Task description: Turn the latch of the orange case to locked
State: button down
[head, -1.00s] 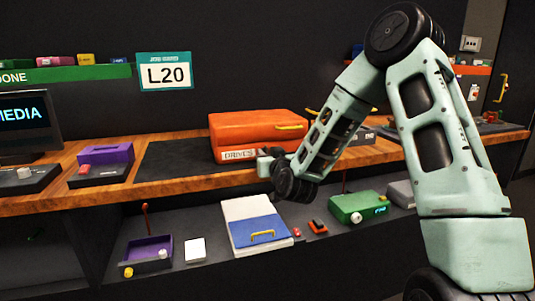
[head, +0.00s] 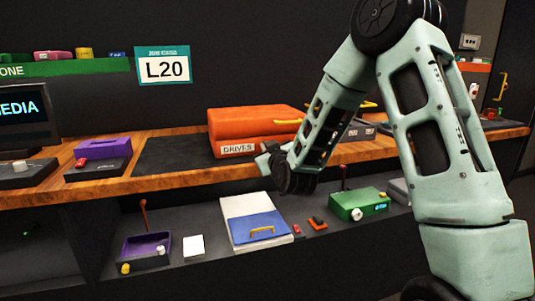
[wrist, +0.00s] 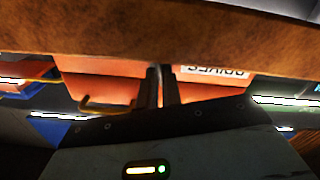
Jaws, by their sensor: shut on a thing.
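The orange case (head: 255,122) lies on the wooden bench with a "DRIVES" label (head: 236,149) on its front. In the wrist view the case (wrist: 105,85) and its label (wrist: 214,72) appear upside down. My gripper (head: 264,158) is at the case's front face, just right of the label. In the wrist view my two fingers (wrist: 160,85) are close together against the front, shut on a small pale part, which looks like the latch (wrist: 158,70). The fingers mostly hide it, so I cannot read its angle. A yellow handle (head: 289,122) is on the case.
The case stands at the dark mat (head: 170,154) on the bench (head: 100,187). A purple box (head: 103,148) is to the left. The lower shelf holds a blue-and-white case (head: 255,222), a green box (head: 358,203) and a purple tray (head: 146,246).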

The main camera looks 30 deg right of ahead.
jog(key=n+b, duration=0.1)
jog(key=n, duration=0.1)
jog(key=n+b, duration=0.1)
jog(key=shift+a+f+n, duration=0.15)
jog(key=shift+n, duration=0.25)
jog(key=n+b, duration=0.1)
jog(key=n, duration=0.2)
jog(key=shift+n, duration=0.3)
jog(key=n, duration=0.3)
jog(key=shift+n+b, duration=0.3)
jog(key=shift+b, duration=0.05)
jog(key=shift+f+n, duration=0.1)
jog(key=shift+n, duration=1.4)
jog(key=c, duration=1.6)
grip_release()
